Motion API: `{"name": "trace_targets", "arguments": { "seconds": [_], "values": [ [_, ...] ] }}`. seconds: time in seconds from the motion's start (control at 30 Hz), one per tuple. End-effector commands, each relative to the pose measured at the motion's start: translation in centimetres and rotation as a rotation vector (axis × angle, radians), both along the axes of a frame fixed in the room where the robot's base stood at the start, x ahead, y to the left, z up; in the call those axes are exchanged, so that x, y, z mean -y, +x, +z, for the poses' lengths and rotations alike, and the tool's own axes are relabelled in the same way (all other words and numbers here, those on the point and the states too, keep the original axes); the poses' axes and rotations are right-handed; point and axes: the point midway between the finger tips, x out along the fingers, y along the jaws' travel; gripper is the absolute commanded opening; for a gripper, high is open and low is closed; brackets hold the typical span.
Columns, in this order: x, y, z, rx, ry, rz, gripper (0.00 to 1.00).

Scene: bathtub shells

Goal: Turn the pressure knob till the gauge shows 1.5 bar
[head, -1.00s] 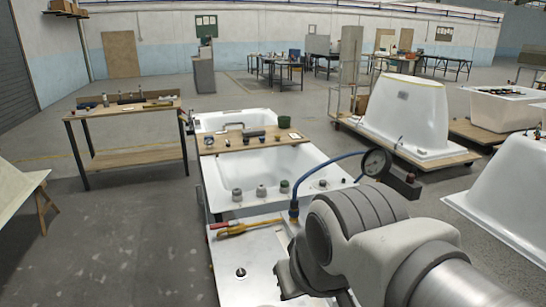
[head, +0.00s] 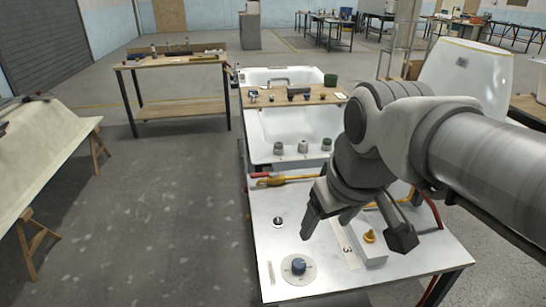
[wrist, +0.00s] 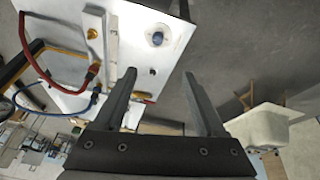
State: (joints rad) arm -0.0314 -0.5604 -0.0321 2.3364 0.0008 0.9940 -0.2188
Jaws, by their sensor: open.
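A dark knob with a blue top (head: 298,266) sits on a round pale plate at the front of the metal bench top. It also shows in the wrist view (wrist: 158,38), beyond my fingertips. My gripper (head: 325,228) points down over the bench, behind and above the knob, and is apart from it. In the wrist view its two fingers (wrist: 159,74) are spread with nothing held between them. The pressure gauge face is not visible now, so its reading cannot be told.
A pale block with a brass fitting (head: 370,236) stands right of the knob, beside a strip marked 3. A small dark-topped fitting (head: 278,222) lies behind the knob. A red hose (wrist: 88,76) and blue hose (wrist: 94,99) run nearby. Open floor lies left.

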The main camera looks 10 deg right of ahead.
Motion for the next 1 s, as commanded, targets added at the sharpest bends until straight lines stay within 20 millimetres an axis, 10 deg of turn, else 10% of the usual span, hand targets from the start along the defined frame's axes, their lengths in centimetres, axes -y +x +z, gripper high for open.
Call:
{"name": "trace_targets", "arguments": {
  "seconds": [0.6, 1.0],
  "values": [
    [0.0, 10.3, -7.4, -0.302, -0.130, 0.563, 0.74],
    [-0.1, 12.0, -9.9, -0.354, -0.143, 0.673, 0.74]
  ]
}}
